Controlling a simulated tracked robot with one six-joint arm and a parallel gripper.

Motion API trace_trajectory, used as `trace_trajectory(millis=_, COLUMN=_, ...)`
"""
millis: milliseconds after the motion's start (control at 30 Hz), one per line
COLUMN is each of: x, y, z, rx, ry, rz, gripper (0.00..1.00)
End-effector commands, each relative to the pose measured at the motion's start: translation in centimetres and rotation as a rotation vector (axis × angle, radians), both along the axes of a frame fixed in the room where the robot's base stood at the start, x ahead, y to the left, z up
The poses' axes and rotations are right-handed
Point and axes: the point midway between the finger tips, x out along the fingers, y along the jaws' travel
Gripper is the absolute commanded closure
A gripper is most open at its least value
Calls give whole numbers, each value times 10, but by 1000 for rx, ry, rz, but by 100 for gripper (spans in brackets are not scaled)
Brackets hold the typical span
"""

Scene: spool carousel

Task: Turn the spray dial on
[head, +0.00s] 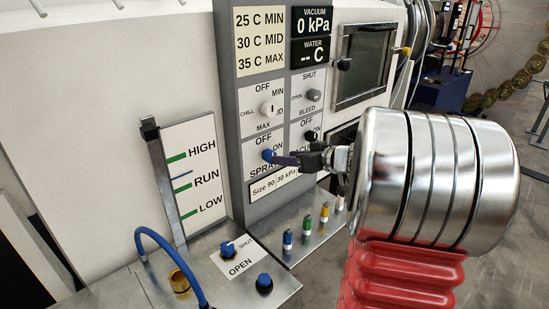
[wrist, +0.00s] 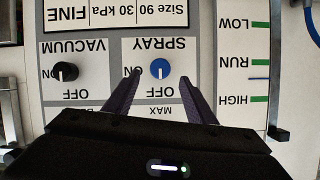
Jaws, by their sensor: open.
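The spray dial (wrist: 160,69) is a blue knob on the white SPRAY panel, with OFF and ON printed beside it. The wrist view shows this upside down. The dial's white mark seems to point toward OFF. In the head view the dial (head: 267,155) shows just beyond the fingertips. My gripper (wrist: 162,77) is open, with one dark finger on each side of the dial. I cannot tell whether either finger touches it. In the head view my gripper (head: 287,160) reaches in from the right and hides part of the SPRAY label.
A black vacuum dial (wrist: 65,72) sits beside the spray dial. The white chill dial (head: 267,108) and grey bleed dial (head: 313,95) are above. Blue, green and yellow small fittings (head: 307,224) stand on the metal ledge below. A blue hose (head: 165,245) arches at lower left.

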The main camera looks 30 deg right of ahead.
Motion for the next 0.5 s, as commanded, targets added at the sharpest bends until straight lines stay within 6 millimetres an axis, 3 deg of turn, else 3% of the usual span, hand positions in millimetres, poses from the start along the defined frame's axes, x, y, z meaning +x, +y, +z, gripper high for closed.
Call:
trace_trajectory(millis=300, x=44, y=9, z=-19, rx=1, ry=2, rz=3, gripper=49)
trace_trajectory(millis=500, x=60, y=11, z=-25, rx=0, ry=1, rz=1, gripper=49)
